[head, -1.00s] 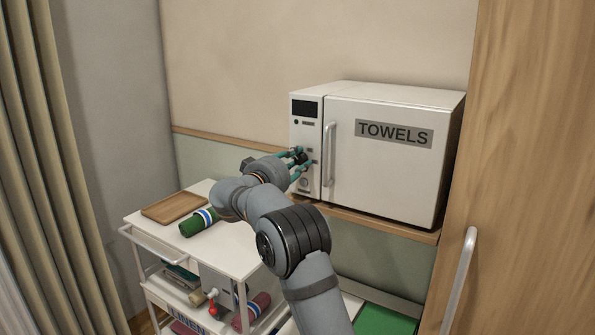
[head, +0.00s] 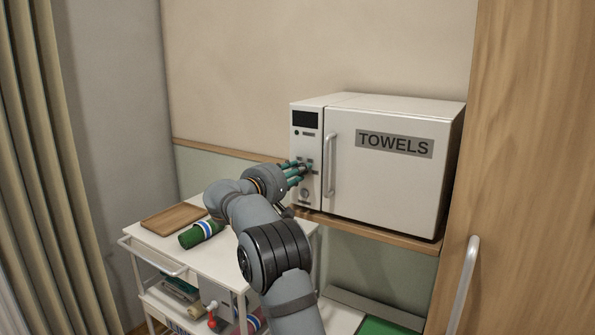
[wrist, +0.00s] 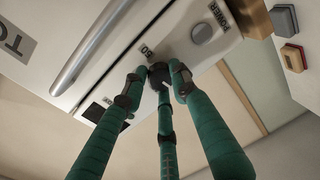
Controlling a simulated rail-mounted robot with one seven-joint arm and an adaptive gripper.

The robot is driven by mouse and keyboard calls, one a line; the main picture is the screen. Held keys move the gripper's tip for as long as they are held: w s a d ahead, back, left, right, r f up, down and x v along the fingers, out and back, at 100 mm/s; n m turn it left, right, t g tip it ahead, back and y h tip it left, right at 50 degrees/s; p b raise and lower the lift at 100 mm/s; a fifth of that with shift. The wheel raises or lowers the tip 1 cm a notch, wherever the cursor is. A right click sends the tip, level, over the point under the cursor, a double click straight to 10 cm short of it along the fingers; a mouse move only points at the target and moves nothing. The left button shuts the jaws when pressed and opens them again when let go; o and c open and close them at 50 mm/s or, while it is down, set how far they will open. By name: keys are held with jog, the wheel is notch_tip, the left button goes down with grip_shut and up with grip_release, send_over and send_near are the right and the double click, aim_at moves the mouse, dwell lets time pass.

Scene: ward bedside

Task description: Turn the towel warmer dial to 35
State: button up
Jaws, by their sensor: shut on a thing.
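The towel warmer (head: 390,185) is a white box with a TOWELS label, on a wooden shelf. Its narrow left panel has a dark display (head: 305,119) whose reading I cannot make out. My gripper (head: 303,171) is at the middle of this panel in the head view, its teal fingers hiding most of the dial. In the wrist view the dark round dial (wrist: 158,75) sits between the fingertips of my gripper (wrist: 155,82), which are shut on it. The dial's setting cannot be read. A grey knob (wrist: 201,34) marked POWER is beside it.
The warmer's vertical door handle (head: 330,165) stands out just right of my fingers. A white cart (head: 165,245) below left carries a wooden tray (head: 174,216) and a rolled green towel (head: 200,234). A wooden cabinet door (head: 525,130) closes off the right.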

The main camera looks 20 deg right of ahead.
jog(key=shift+w+a+r+n, duration=0.15)
jog(key=shift+r+n, duration=0.1)
jog(key=shift+n, duration=0.35)
jog(key=shift+f, duration=0.1)
jog(key=o, duration=1.1)
jog(key=shift+f, duration=0.1)
jog(key=shift+c, duration=0.2)
jog(key=shift+o, duration=0.5)
jog(key=shift+f, duration=0.1)
jog(key=v, duration=1.2)
